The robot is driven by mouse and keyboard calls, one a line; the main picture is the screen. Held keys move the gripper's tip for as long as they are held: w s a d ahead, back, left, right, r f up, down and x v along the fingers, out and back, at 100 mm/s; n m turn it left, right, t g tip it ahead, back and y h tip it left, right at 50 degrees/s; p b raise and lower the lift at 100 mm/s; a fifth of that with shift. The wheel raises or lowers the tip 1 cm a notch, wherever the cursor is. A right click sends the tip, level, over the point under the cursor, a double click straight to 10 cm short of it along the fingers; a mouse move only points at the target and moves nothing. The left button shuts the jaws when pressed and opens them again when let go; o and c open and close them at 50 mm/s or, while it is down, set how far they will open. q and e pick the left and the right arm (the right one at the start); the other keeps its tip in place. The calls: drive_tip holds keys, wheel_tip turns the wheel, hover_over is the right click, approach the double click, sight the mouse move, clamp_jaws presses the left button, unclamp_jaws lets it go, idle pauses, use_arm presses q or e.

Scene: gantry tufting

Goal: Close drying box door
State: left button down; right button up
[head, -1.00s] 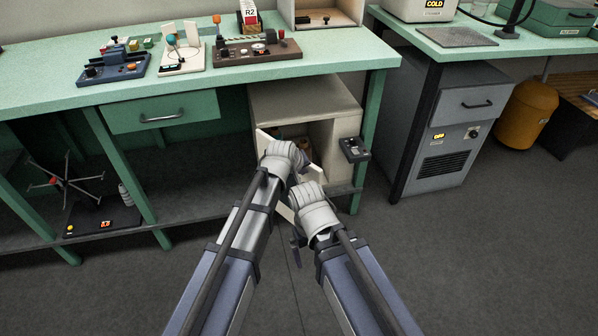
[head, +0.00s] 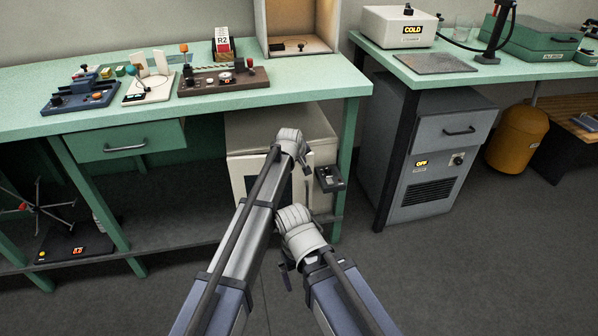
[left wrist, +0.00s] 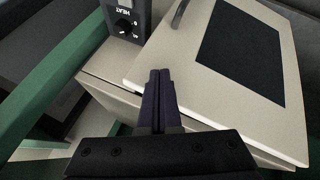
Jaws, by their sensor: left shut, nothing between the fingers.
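The drying box (head: 282,120) is a cream cabinet under the green bench in the head view. Its cream door (head: 239,177), with a dark window, lies across the front, partly hidden by my left arm. In the left wrist view the door (left wrist: 165,62) looks flush or nearly flush with the box; I cannot tell if a small gap is left. My left gripper (left wrist: 158,88) is shut and empty, at the door's edge; I cannot tell if it touches. My right gripper (head: 284,270) hangs low in front of the bench, mostly hidden by its wrist.
A control unit (head: 329,178) with a knob sits at the box's right side, near my left wrist. Green bench legs (head: 349,150) stand close by. A grey cabinet (head: 430,165) is to the right. The floor in front is clear.

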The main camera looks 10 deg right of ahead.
use_arm(q)
drive_tip(key=w, duration=0.4)
drive_tip(key=shift+d, duration=0.15)
drive_tip(key=shift+w+r, duration=0.1)
drive_tip(key=shift+w, duration=0.15)
use_arm(e)
drive_tip(key=shift+s, duration=0.1)
use_arm(q)
drive_tip(key=shift+w, duration=0.15)
